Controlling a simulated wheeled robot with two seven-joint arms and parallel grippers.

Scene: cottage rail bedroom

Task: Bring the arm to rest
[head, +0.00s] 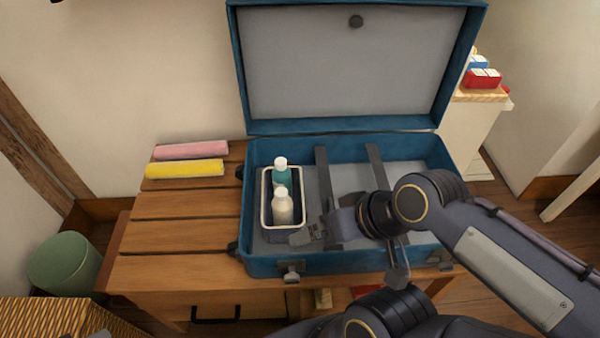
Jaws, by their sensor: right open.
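My right arm reaches in from the right over an open blue suitcase (340,263). My right gripper (314,232) is open and empty above the case floor, just right of a white-rimmed bin (266,212). The bin stands in the left part of the case and holds a teal bottle (281,177) and a cream bottle (283,208), both upright with white caps. From this angle I cannot tell whether the gripper touches the bin. My left gripper is not in view.
The suitcase lid (350,75) stands open at the back. The case lies on a slatted wooden bench (175,236). A pink roll (191,150) and a yellow roll (185,169) lie on its left. A green bin (65,264) stands at the left, and a small cabinet (464,130) behind right.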

